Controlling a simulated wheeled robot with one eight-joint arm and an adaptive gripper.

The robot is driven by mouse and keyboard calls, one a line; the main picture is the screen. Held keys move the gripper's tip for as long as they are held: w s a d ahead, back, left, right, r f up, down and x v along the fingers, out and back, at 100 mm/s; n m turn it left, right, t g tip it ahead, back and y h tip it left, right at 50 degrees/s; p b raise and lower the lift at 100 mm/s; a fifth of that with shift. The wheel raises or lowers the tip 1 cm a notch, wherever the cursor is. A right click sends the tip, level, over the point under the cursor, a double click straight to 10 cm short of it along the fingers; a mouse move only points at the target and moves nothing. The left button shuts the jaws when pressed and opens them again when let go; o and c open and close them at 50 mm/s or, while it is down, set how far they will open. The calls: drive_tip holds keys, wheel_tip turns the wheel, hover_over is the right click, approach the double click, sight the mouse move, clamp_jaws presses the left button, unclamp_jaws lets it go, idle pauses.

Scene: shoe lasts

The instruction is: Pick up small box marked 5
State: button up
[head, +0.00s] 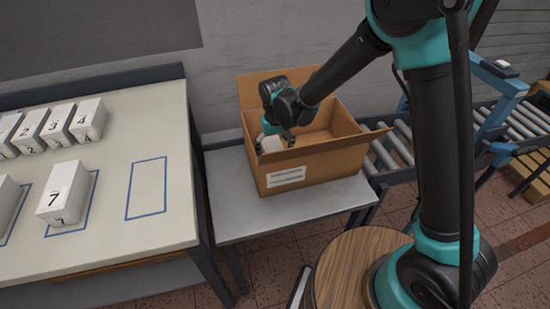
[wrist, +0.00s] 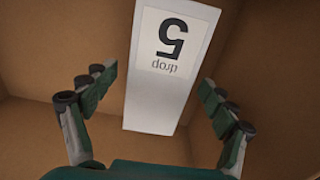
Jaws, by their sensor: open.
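The small white box marked 5 (wrist: 172,95) is inside the cardboard box, between the fingers of my gripper (wrist: 158,98) in the wrist view. Its top label reads 5 with a smaller word under it, upside down in this view. Both fingers are spread with a gap on each side of the white box. In the head view my gripper (head: 278,140) reaches into the open cardboard box (head: 318,168). A bit of white shows just below the gripper there; most of that area is hidden by the cardboard wall and the gripper.
The cardboard box stands on a grey side table (head: 245,220). On the left, a pale table (head: 120,120) holds several white numbered boxes, including the one marked 7 (head: 62,190), and an empty blue outline (head: 147,187). A roller conveyor (head: 395,148) is behind right.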

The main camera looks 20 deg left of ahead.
drive_tip(key=shift+f, duration=0.2)
drive_tip(key=c, duration=1.4)
drive_tip(key=shift+o, duration=0.2)
drive_tip(key=shift+r, duration=0.2)
